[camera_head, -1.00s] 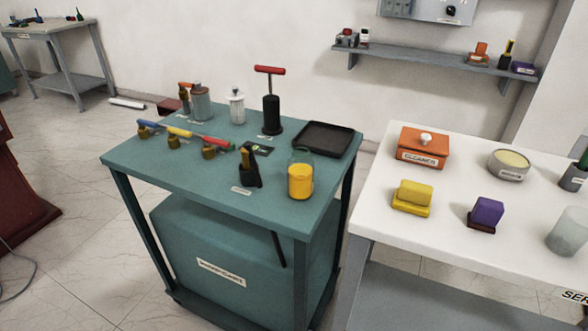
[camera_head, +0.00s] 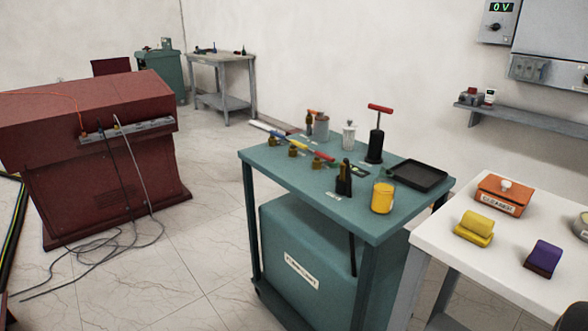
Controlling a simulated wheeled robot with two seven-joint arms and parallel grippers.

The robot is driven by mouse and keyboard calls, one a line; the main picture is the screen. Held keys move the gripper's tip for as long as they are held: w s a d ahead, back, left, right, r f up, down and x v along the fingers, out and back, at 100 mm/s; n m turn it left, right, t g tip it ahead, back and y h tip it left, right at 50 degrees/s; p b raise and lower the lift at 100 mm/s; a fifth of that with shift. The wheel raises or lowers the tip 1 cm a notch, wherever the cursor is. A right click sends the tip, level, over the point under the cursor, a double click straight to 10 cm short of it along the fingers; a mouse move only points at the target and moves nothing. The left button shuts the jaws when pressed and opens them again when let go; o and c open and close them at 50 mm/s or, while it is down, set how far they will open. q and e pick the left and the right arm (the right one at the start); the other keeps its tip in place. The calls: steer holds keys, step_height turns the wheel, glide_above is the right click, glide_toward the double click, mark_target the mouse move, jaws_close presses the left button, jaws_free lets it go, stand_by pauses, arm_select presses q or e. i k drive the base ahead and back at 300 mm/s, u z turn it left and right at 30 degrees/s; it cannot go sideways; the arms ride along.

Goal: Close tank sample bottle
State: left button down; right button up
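A short jar with yellow contents (camera_head: 383,198) stands upright near the front right corner of the green cart (camera_head: 268,165). It may be the tank sample bottle; I cannot read a label on it, and whether a cap is on it is too small to tell. A white bottle-like vessel (camera_head: 348,138) and a grey can (camera_head: 321,127) stand at the back of the cart. Neither of my grippers is in view.
A black tray (camera_head: 418,175), a red-handled pump (camera_head: 376,140) and several brass fittings (camera_head: 292,150) share the cart. A white table (camera_head: 450,245) stands close at the right. The red transformer tank (camera_head: 100,165) is at left, with loose cables (camera_head: 85,255) on the floor.

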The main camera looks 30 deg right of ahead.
mark_target(384, 186)
steer(key=u, duration=0.25)
steer(key=i, duration=2)
steer(key=z, duration=1.4)
steer(key=i, duration=0.6)
steer(key=z, duration=0.7)
